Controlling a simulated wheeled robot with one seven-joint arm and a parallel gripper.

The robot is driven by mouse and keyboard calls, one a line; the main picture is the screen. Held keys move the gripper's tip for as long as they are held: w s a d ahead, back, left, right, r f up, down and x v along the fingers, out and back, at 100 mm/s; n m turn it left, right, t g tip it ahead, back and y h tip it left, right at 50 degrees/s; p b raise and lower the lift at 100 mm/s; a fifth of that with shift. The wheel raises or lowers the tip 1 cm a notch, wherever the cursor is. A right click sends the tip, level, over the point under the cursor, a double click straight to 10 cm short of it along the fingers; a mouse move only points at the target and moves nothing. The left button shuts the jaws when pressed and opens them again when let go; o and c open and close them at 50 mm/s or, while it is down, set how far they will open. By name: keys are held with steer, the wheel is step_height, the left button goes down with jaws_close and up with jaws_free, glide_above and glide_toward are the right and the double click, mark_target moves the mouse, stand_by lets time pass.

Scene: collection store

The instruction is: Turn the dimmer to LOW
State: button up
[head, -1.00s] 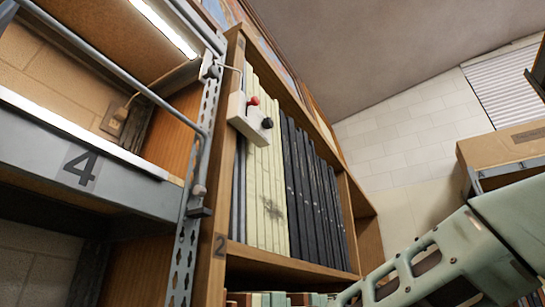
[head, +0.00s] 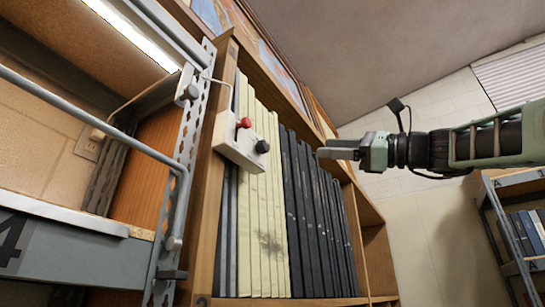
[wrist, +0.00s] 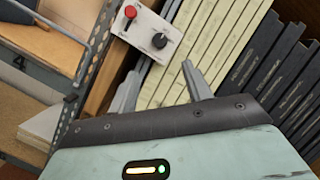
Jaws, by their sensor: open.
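The dimmer is a black knob (head: 262,146) on a small white control box (head: 238,152), beside a red button or knob (head: 243,123). The box is fixed to the wooden shelf upright. In the wrist view, the black knob (wrist: 159,40) has a light pointer mark, and the red knob (wrist: 130,12) sits to its upper left; labels are too small to read. My gripper (head: 322,148) is right of the box in the head view, pointing left, empty and apart from it. In the wrist view its two fingers (wrist: 160,82) are spread, below the knob.
Cream and dark binders (head: 268,210) fill the wooden bookcase (head: 212,190) behind and below the box. A grey metal rack (head: 85,260) with a lit tube lamp (head: 132,35) stands at left. Another shelf (head: 510,185) stands at right. Free space lies before the binders.

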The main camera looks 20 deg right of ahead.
mark_target(267, 146)
steer(key=p+x, duration=0.7)
steer(key=x, duration=0.7)
steer(key=shift+p, duration=0.3)
steer(key=shift+w+a, duration=0.25)
steer(key=shift+a, duration=0.05)
steer(key=c, duration=1)
